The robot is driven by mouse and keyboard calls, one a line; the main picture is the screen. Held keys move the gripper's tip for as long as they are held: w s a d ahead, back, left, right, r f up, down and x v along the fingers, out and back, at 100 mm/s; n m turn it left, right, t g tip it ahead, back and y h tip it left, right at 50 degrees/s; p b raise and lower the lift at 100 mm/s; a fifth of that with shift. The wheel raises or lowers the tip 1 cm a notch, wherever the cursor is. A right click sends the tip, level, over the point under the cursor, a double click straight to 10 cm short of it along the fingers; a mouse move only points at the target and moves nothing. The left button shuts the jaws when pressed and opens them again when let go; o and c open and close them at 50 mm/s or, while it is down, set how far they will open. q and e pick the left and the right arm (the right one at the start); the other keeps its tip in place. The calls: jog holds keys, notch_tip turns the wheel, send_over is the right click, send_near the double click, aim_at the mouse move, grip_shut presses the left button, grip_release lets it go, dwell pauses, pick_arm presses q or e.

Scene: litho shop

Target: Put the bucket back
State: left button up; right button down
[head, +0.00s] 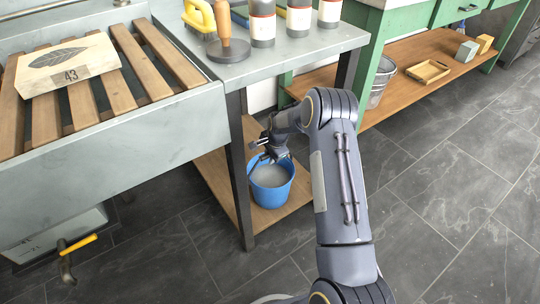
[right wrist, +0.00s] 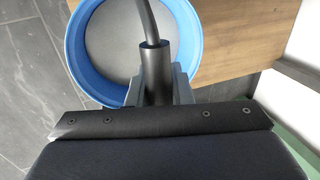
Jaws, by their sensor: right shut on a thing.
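The blue bucket (head: 270,196) with greyish contents is at the wooden lower shelf (head: 214,178) under the metal-topped table. It looks upright. I cannot tell whether its base rests on the shelf or hangs just above it. My right gripper (head: 262,157) is over the bucket's rim, shut on its handle. In the right wrist view the bucket (right wrist: 84,72) lies beyond the jaws. The dark curved handle and its grip (right wrist: 153,57) run between the fingers (right wrist: 158,88). My left gripper is in neither view.
The metal table (head: 262,72) holds bottles (head: 299,20) and a wooden-handled tool (head: 226,32). Its dark leg (head: 239,170) stands left of the bucket. A sink with slats (head: 130,88) is at left. A green bench (head: 376,60) holds a metal bucket (head: 381,82). Tiled floor at right is clear.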

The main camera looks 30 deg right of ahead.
jog(key=c, duration=1.6)
grip_release()
jog(key=o, duration=0.3)
jog(key=shift+r, duration=0.1)
jog(key=shift+r, duration=0.15)
jog(key=p+v, duration=0.4)
jog(key=v, duration=0.7)
jog(key=shift+r, duration=0.35)
jog(key=shift+s, duration=0.25)
